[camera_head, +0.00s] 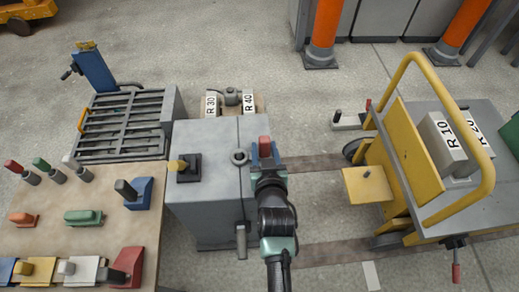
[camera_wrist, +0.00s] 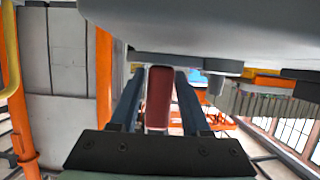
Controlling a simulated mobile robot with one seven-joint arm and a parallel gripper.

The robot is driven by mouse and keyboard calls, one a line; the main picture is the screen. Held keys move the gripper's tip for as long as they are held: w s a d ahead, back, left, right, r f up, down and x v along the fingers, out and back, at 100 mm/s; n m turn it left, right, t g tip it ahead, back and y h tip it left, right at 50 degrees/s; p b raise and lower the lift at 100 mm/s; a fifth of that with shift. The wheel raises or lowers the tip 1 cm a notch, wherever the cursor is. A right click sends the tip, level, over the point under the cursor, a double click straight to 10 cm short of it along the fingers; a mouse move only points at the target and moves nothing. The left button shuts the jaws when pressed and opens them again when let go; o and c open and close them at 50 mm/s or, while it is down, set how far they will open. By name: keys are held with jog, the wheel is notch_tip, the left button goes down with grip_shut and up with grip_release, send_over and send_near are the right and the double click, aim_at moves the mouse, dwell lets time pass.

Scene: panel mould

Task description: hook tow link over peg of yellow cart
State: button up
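My gripper (camera_head: 265,152) is beside the right edge of the grey cabinet's top, with its two fingers on either side of a red grip (camera_head: 265,146). The red grip also stands between the fingers in the wrist view (camera_wrist: 159,98), close to both fingertips; contact is unclear. A dark ring (camera_head: 239,157) lies on the cabinet just left of it. I cannot tell whether ring and grip are one tow link. The yellow cart (camera_head: 407,160) stands to the right, apart from my gripper. Its yellow plate (camera_head: 356,187) carries a small dark peg (camera_head: 367,173).
The grey cabinet (camera_head: 205,208) stands left of my gripper. A workbench (camera_head: 55,235) with coloured blocks is at the left. The cart's grey deck holds blocks labelled R 10 (camera_head: 443,145) and another. Open floor with dark strips (camera_head: 325,163) lies between cabinet and cart.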

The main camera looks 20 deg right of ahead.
grip_shut()
jog(key=shift+r, duration=0.1)
